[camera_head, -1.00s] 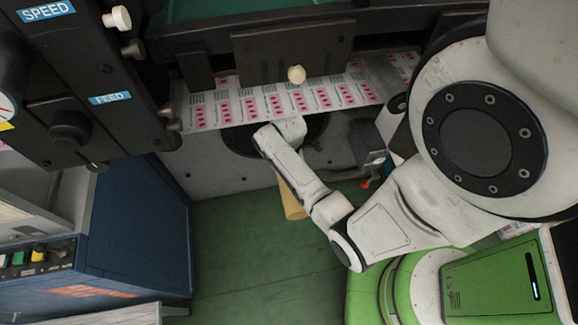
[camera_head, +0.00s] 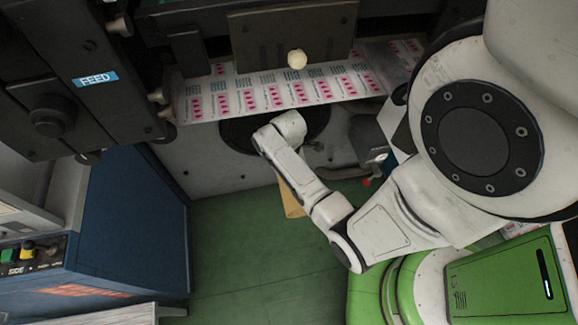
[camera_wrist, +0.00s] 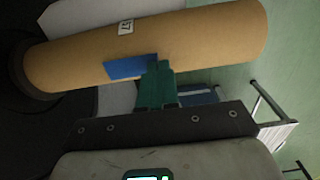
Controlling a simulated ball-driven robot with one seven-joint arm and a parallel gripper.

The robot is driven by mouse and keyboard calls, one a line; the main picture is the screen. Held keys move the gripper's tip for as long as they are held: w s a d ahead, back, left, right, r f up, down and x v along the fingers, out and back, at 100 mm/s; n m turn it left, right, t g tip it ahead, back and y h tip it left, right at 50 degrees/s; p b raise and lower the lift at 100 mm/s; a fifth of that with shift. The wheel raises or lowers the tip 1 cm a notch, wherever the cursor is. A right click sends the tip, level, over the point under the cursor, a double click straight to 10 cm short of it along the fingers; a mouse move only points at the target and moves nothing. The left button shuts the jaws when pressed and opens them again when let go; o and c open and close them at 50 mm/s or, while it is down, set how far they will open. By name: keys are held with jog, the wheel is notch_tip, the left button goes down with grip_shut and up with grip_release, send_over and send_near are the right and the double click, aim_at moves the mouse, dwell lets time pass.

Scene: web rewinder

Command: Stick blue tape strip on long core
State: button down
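The long core (camera_wrist: 205,40) is a tan cardboard tube crossing the top of the wrist view, its left end by a dark round part. In the head view the core (camera_head: 291,200) shows only partly behind my arm. A blue tape strip (camera_wrist: 128,67) appears across the core's near side in the wrist view. My gripper (camera_wrist: 158,70) has its green fingers together at the strip's right end, seemingly shut on it. I cannot tell whether the strip touches the core. The head view hides my fingertips behind the arm.
A white label (camera_wrist: 126,27) is on the core. A printed web (camera_head: 285,90) runs above my wrist in the head view. A blue cabinet (camera_head: 130,225) stands at the left. Green floor (camera_head: 245,255) is open below the core.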

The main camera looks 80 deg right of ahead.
jog(key=shift+f, duration=0.25)
dwell(0.3)
jog(key=c, duration=1.8)
grip_release()
jog(key=shift+c, duration=0.2)
jog(key=o, duration=0.5)
notch_tip(320, 180, up, 11)
jog(key=p, duration=0.1)
